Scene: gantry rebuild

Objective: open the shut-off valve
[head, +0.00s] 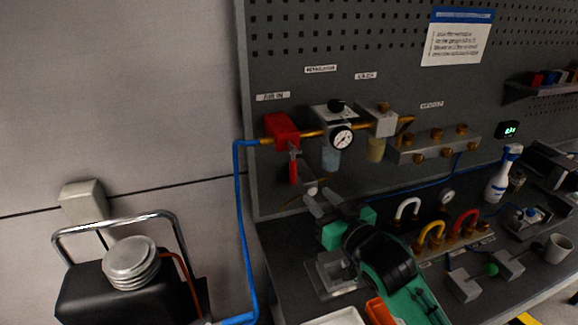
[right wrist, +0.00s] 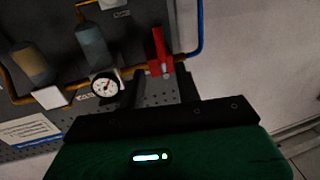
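The shut-off valve (head: 281,130) is a red block on the pipe under the "AIR IN" label, at the left of the panel. Its red lever (head: 293,170) hangs downward. In the right wrist view, which is upside down, the red valve (right wrist: 158,50) shows beyond the fingers. My right gripper (head: 321,200) is below and slightly right of the lever, apart from it. Its two fingers are spread with nothing seen between them. My left gripper is not in view.
The regulator with a round gauge (head: 342,138) sits right of the valve. A blue hose (head: 241,220) runs down the panel's left edge to the compressor (head: 130,285). Coloured hooks (head: 437,233) stand on the bench at right.

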